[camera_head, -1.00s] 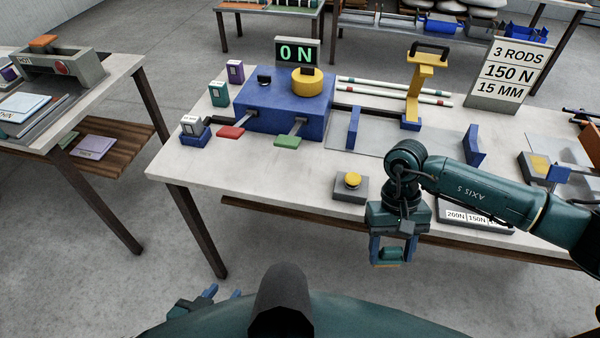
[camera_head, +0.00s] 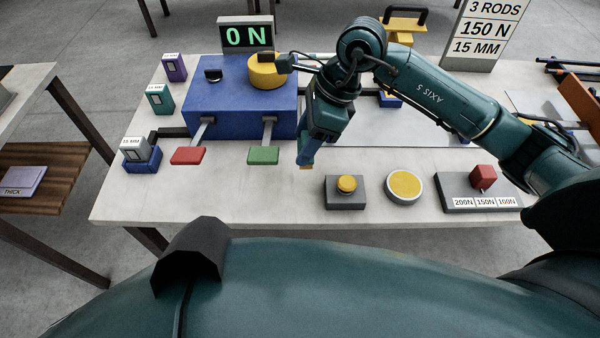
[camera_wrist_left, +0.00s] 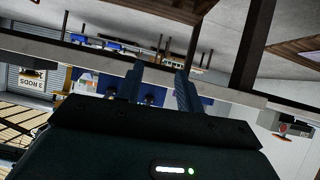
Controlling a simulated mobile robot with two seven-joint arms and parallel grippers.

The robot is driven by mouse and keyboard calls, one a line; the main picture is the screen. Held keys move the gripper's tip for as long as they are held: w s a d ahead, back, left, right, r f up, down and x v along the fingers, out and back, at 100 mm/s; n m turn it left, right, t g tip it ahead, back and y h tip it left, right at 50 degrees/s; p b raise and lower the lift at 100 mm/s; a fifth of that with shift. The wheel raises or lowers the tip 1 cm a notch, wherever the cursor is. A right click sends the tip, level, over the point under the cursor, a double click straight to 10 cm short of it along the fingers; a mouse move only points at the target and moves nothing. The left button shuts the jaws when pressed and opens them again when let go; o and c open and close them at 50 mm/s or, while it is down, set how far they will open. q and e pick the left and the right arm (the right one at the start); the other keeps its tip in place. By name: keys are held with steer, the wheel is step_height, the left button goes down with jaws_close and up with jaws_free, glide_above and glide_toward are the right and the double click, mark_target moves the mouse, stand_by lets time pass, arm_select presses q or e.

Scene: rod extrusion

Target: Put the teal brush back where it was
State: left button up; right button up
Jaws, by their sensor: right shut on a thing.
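My right gripper (camera_head: 306,156) points down over the front of the table, right of the green lever, and is shut on the teal brush. The brush is almost wholly hidden by the jaws in the head view; only a small tan bit (camera_head: 307,166) shows at the fingertips. I cannot tell whether it touches the table. My left gripper (camera_wrist_left: 159,86) shows in the left wrist view with its fingers apart and nothing between them.
The blue machine (camera_head: 232,108) with red (camera_head: 188,156) and green (camera_head: 263,155) levers stands left of the right gripper. A yellow button box (camera_head: 345,190), a round yellow pad (camera_head: 404,187) and a force-label block (camera_head: 470,203) line the front. The front left tabletop is clear.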

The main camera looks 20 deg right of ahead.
steer(key=shift+w+f, duration=0.1)
steer(key=shift+f, duration=0.25)
steer(key=shift+m, duration=0.3)
step_height(320, 180, down, 4)
steer(key=shift+f+p, duration=0.15)
steer(key=shift+p, duration=0.15)
steer(key=shift+f, duration=2.55)
steer(key=o, duration=1.1)
steer(key=shift+r, duration=0.15)
steer(key=v, duration=1.2)
steer(key=shift+s, duration=0.25)
